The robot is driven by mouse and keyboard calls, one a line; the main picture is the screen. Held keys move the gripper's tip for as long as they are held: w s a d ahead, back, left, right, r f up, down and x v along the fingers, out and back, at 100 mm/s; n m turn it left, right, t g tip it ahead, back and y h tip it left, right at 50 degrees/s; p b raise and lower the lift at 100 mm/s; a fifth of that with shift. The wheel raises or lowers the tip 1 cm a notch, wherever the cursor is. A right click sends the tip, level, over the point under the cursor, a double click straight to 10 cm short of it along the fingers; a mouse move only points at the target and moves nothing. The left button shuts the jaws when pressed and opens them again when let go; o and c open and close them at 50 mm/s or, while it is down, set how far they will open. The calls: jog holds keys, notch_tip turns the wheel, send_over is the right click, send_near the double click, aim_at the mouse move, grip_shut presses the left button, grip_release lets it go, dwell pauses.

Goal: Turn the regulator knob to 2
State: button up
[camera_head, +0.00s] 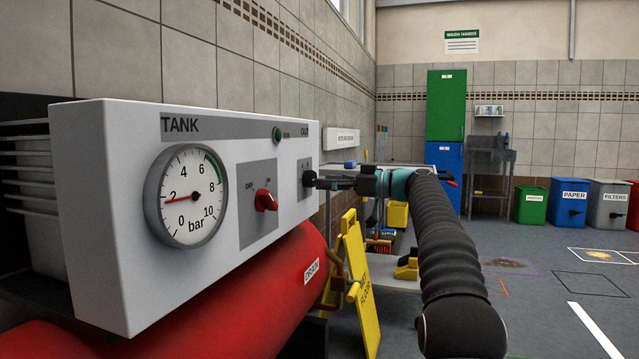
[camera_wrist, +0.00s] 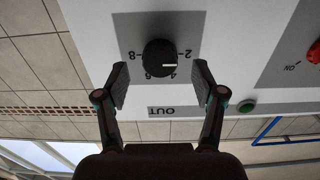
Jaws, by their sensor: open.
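The regulator knob (camera_wrist: 158,55) is round and black, on a grey plate under the OUT label, which looks upside down in the wrist view. A short white mark on the knob's lower right side lies near the 4, on the side towards the 2; its exact setting is hard to tell. In the head view the knob (camera_head: 308,178) is at the right end of the white panel. My gripper (camera_wrist: 161,74) is open, with one finger either side of the knob's lower part and gaps between. In the head view my gripper (camera_head: 334,183) points left at the knob.
The panel (camera_head: 90,200) carries a TANK gauge (camera_head: 187,197) reading about 2 bar, a red switch (camera_head: 266,201) and a green lamp (camera_head: 277,135). A red tank (camera_head: 255,285) lies below. A yellow folding sign (camera_head: 360,285) stands near my arm. The floor at right is mostly open.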

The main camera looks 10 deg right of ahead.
jog(key=v, duration=0.9)
